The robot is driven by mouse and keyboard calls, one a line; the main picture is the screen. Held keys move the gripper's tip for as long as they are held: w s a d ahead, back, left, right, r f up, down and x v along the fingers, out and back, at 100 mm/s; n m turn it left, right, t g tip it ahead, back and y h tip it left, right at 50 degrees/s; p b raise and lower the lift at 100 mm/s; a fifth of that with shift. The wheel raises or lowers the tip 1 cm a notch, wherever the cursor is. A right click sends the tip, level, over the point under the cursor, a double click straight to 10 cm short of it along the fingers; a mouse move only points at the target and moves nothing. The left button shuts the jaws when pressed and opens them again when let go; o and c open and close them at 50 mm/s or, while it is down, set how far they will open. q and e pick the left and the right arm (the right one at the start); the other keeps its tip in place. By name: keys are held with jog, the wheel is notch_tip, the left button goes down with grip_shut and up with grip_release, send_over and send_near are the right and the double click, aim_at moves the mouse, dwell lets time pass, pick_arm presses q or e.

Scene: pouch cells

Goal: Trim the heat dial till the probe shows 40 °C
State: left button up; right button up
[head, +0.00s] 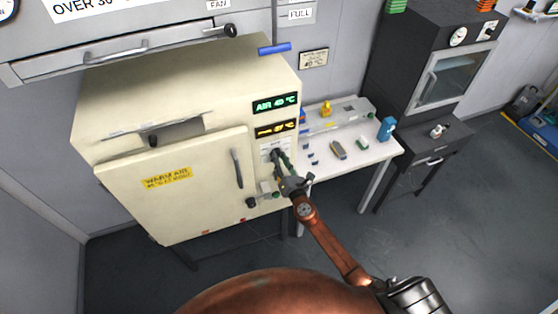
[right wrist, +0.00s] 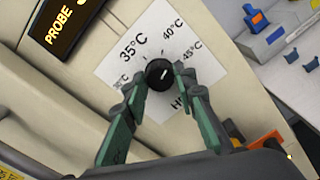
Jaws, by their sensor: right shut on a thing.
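The heat dial (right wrist: 159,74) is a round black knob on a white scale plate (right wrist: 125,75). Its white mark points up and right, roughly toward the 40 °C label. My right gripper (right wrist: 160,79) is shut on the knob, one green-padded finger on each side; in the head view the right gripper (head: 279,163) hides most of the dial. The green air display (head: 276,103) reads AIR 40 °C. The amber probe display (head: 276,129) below it is too small to read surely; in the right wrist view the probe display (right wrist: 66,24) is cut off after PROBE. My left gripper is out of view.
The dial is on the cream warm-air cabinet (head: 180,195), with a door handle (head: 237,168) to its left. A white table (head: 375,155) with small parts and a blue bottle (head: 386,128) stands close on the right. A dark cabinet (head: 400,60) stands beyond.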

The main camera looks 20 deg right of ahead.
jog(key=shift+m, duration=0.5)
jog(key=o, duration=1.2)
jog(key=shift+c, duration=0.2)
jog(key=s, duration=1.2)
